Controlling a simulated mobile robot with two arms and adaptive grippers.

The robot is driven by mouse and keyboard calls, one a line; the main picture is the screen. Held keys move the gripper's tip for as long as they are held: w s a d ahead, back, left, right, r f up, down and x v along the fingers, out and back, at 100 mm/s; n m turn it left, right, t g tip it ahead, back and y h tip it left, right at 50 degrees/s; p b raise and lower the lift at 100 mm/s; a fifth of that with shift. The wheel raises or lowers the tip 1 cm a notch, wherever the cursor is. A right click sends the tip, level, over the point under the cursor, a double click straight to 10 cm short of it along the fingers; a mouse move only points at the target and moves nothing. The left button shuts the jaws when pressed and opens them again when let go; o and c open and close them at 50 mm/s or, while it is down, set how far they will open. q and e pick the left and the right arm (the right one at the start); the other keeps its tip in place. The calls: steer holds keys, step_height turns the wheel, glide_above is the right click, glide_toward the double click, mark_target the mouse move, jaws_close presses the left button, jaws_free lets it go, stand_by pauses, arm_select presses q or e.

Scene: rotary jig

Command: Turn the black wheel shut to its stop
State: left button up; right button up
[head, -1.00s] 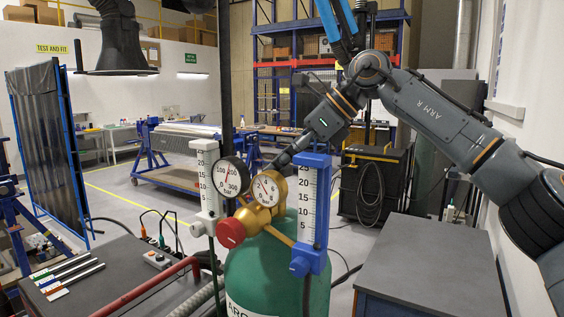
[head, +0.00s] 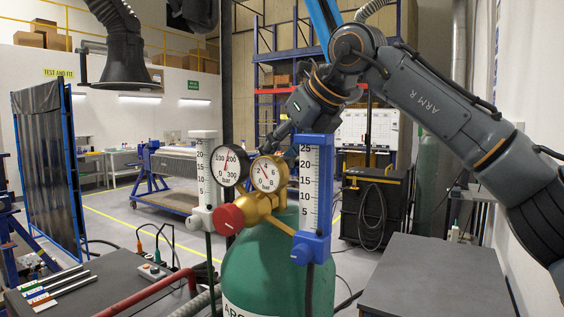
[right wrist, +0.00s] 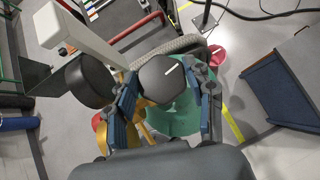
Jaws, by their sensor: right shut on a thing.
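The black wheel (right wrist: 165,84) shows in the right wrist view as a dark rounded knob with a short white mark on its face. My right gripper (right wrist: 168,100) is shut on it, with one blue-padded finger on each side. In the head view the wheel and my right fingertips are hidden behind the gauges. There my right wrist (head: 312,98) comes down from the upper right behind the regulator. The wheel sits above the green gas cylinder (head: 262,265), which also shows in the right wrist view (right wrist: 185,120). My left gripper is not in view.
A brass regulator (head: 258,207) with a red knob (head: 229,219), a black-rimmed gauge (head: 230,166) and a brass gauge (head: 268,174) stands close in front. White (head: 203,180) and blue (head: 313,190) flowmeters flank it. Dark-topped benches stand left (head: 110,285) and right (head: 435,280).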

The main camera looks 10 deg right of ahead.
steer(key=shift+m, duration=0.3)
steer(key=o, duration=1.2)
steer(key=shift+w+a, duration=0.1)
steer(key=shift+c, duration=0.2)
steer(key=v, duration=1.2)
steer(key=shift+a, duration=0.2)
